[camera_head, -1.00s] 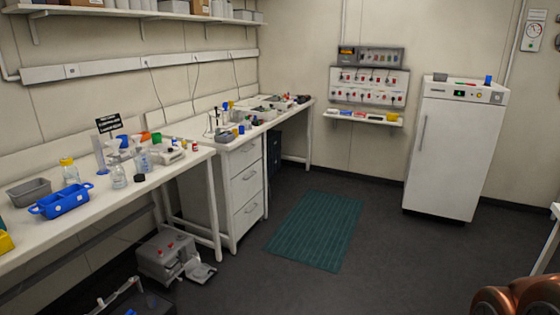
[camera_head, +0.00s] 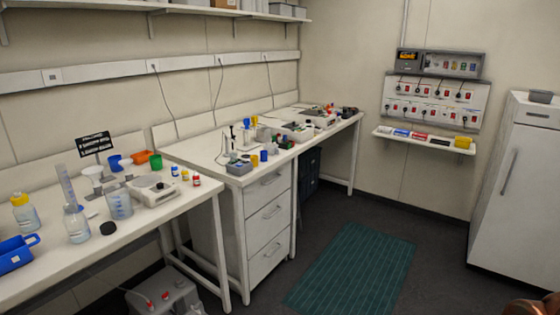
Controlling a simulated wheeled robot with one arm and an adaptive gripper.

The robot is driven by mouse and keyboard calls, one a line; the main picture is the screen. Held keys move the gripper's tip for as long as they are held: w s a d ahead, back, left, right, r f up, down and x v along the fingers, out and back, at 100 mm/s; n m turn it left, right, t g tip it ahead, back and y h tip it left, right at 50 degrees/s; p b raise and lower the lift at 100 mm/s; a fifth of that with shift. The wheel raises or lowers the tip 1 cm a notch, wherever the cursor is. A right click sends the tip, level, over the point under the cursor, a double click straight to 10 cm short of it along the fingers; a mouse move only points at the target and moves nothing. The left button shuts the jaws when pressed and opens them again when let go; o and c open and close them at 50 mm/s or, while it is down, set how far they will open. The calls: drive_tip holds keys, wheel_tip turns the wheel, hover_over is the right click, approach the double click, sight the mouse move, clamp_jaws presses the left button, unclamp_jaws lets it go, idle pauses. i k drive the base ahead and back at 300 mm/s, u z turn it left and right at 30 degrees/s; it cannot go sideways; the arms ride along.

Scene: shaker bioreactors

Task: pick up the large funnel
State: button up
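The nearer one (camera_head: 93,173) looks wider and sits behind a clear bottle (camera_head: 76,224) and a measuring cylinder (camera_head: 66,187). My gripper is not in view; only a copper-coloured part of my arm shows at the bottom right corner.
A beaker (camera_head: 119,203), a black cap (camera_head: 108,228) and a scale-like device (camera_head: 153,190) crowd the bench near the funnels. A grey machine (camera_head: 165,295) stands on the floor below. The floor around the green mat (camera_head: 352,268) is clear.

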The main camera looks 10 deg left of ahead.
sight(95, 179)
drive_tip(key=u, duration=0.35)
drive_tip(key=i, duration=1.5)
drive_tip(key=u, duration=1.65)
drive_tip(key=i, duration=0.95)
drive_tip(key=u, duration=1.3)
drive_tip(key=i, duration=0.7)
drive_tip(key=u, duration=0.2)
